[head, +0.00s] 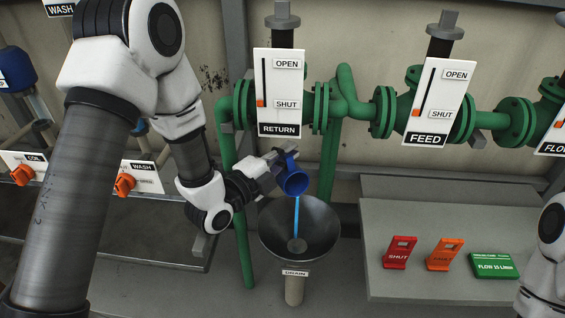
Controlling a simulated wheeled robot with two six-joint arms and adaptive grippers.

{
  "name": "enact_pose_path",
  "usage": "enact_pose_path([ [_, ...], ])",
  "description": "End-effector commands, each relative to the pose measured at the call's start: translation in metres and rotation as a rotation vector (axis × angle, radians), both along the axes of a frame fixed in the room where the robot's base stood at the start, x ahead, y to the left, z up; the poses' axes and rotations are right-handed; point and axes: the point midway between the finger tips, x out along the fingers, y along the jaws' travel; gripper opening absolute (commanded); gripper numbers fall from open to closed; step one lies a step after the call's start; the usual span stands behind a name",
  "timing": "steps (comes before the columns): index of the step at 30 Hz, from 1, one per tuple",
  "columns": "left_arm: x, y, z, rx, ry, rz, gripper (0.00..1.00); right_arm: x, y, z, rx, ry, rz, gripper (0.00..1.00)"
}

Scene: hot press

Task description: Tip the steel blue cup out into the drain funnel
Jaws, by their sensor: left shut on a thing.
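My left gripper (270,162) is shut on the steel blue cup (291,181) and holds it above the drain funnel (323,229). The cup is tilted, its open mouth facing forward and down. A thin light blue stream (296,216) runs from the cup's mouth down into the dark funnel, to the hole in its middle. The funnel stands on a pale pipe with a DRAIN label (295,273). My right gripper is out of view; only part of my right arm shows at the right edge.
Green pipes with RETURN (279,92) and FEED (438,101) panels run behind; both orange markers sit at SHUT. A grey bench (430,222) at right holds a red tag (400,252), an orange tag (444,254) and a green FLOW tag (493,265). Orange valve handles (124,184) are at left.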

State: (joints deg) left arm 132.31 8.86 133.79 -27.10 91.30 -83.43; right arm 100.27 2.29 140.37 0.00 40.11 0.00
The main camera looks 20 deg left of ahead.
Motion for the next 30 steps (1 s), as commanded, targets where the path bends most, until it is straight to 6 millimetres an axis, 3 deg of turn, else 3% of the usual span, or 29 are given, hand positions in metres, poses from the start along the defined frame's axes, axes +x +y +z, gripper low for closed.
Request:
enact_pose_path([
  [1,-0.003,-0.003,-0.006,0.024,-0.022,-0.002,0.0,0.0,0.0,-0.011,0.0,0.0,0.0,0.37],
  [18,-0.029,-0.031,0.006,0.293,-0.284,-0.002,0.0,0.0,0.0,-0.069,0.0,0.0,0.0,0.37],
  [30,-0.034,-0.035,0.013,0.337,-0.325,-0.002,0.0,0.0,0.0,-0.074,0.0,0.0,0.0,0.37],
])
